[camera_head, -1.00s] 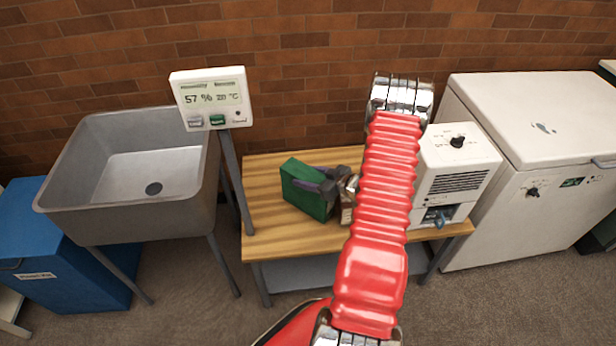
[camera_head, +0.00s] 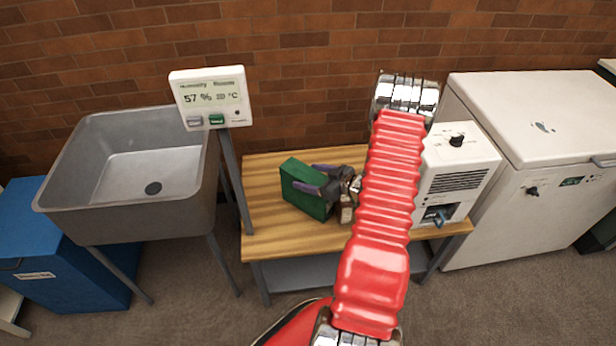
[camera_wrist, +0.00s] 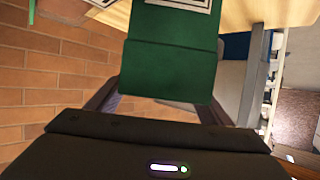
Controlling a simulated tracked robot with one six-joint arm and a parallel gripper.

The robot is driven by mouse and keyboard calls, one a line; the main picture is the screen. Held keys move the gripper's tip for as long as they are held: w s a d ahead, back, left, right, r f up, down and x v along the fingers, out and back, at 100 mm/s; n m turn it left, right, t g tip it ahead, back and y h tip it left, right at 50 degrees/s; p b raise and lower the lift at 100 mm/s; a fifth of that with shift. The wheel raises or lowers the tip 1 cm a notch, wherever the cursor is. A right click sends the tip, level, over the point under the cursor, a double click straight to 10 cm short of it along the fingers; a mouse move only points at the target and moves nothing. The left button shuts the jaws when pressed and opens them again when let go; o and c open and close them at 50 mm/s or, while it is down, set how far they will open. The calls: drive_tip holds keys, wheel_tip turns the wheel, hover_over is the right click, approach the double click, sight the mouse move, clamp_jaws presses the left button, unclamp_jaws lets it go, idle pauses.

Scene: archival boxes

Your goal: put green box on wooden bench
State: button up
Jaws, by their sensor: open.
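The green box (camera_head: 303,190) stands on the wooden bench (camera_head: 270,234), toward the left part of its top. My gripper (camera_head: 318,178) is just to the right of the box, with its two fingers apart and reaching toward it. In the wrist view the green box (camera_wrist: 170,62) fills the upper middle, and my open gripper (camera_wrist: 158,108) has a finger on either side near its lower end. The fingers do not appear pressed on the box. My red arm hides part of the bench top.
A white machine (camera_head: 455,175) stands on the bench's right end. A humidity display (camera_head: 211,97) on a post stands at the bench's left edge. A grey sink (camera_head: 130,215) and blue box (camera_head: 75,265) are left; a white chest freezer (camera_head: 540,150) is right.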

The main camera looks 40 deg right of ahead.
drive_tip(key=v, duration=1)
drive_tip(key=shift+s, duration=0.4)
drive_tip(key=shift+r, duration=0.1)
drive_tip(key=w+a+r+n+g+y, duration=0.15)
drive_tip(key=a+r+g, duration=0.25)
drive_tip(key=a+r, duration=0.7)
drive_tip(key=w+a+r+g+y, duration=0.25)
drive_tip(key=a+r, duration=0.35)
drive_tip(key=a, duration=0.8)
drive_tip(key=s+a+r+m+g+h, duration=0.1)
drive_tip(key=s+a+r+m+h, duration=0.2)
drive_tip(key=s+a+r, duration=1)
drive_tip(key=shift+s+r+m+h, duration=0.4)
drive_tip(key=shift+s+h, duration=0.55)
drive_tip(key=shift+h, duration=0.85)
drive_tip(key=shift+c, duration=0.5)
